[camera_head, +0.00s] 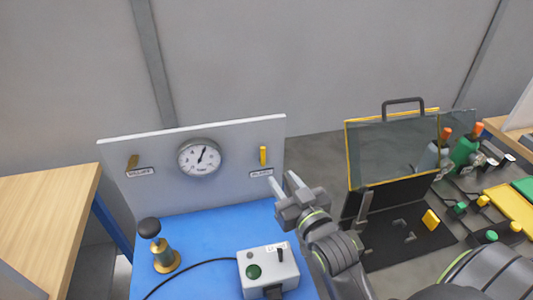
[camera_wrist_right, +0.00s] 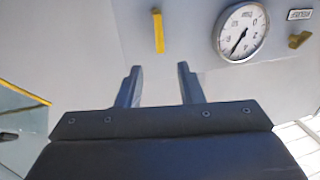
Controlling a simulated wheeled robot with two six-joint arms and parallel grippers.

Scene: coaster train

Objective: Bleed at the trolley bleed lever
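The grey upright panel (camera_head: 228,185) of the blue trolley (camera_head: 205,235) carries a round gauge (camera_head: 200,158). A yellow lever (camera_head: 263,156) hangs vertically on the panel's right, above a label. A brass-coloured lever (camera_head: 132,162) sits tilted at its left, above another label. I cannot read the labels surely enough to say which is the bleed lever. My right gripper (camera_head: 281,180) is open and empty, below and in front of the yellow lever, apart from it. The right wrist view shows its open fingers (camera_wrist_right: 159,72), the yellow lever (camera_wrist_right: 158,32) and the brass lever (camera_wrist_right: 299,40). My left gripper is not in view.
A brass plunger with a black knob (camera_head: 149,228) and a control box (camera_head: 284,267) with a green button and a cable stand on the trolley. A wooden table (camera_head: 40,215) is at left.

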